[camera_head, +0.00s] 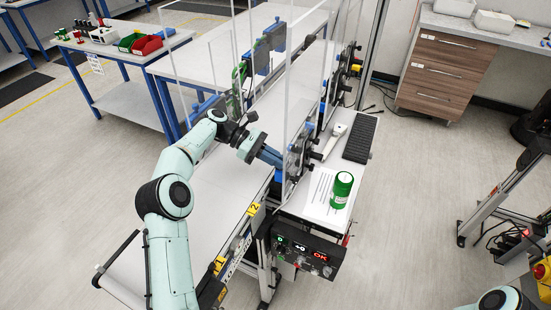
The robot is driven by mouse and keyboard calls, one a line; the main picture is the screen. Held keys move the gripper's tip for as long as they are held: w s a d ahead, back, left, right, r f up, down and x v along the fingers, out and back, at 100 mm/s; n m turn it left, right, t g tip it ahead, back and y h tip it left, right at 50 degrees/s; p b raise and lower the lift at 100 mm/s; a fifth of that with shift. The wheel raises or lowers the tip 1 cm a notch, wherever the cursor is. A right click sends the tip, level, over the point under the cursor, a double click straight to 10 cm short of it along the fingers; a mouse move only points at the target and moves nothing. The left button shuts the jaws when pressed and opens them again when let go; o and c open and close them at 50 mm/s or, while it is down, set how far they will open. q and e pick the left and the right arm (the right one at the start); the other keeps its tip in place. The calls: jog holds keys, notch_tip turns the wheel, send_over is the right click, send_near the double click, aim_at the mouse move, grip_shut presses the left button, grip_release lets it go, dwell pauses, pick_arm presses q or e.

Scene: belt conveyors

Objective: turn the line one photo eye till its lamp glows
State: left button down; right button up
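My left arm reaches in from the lower left over the white conveyor (223,190). Its gripper (277,158) is at the clear guard panel, beside a cluster of small dark fittings (297,160) on the conveyor's right side. The fingertips overlap these fittings, so I cannot tell whether they are open or shut, or touching. I cannot make out which fitting is the line one photo eye, nor a glowing lamp on it. Yellow tags marked 1 (219,266) and 2 (254,209) sit on the conveyor's near edge. My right gripper is out of view.
On the side table (299,204) are a green canister (342,190), a paper sheet (319,187), a white handheld tool (335,139) and a black pad (360,139). Clear upright panels (304,85) stand along the conveyor.

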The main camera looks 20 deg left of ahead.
pick_arm(q)
jog(key=shift+w+m+g, duration=0.1)
jog(key=shift+m+g, duration=0.3)
jog(key=shift+g, duration=0.1)
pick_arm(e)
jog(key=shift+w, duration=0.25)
pick_arm(q)
jog(key=c, duration=1.5)
grip_release()
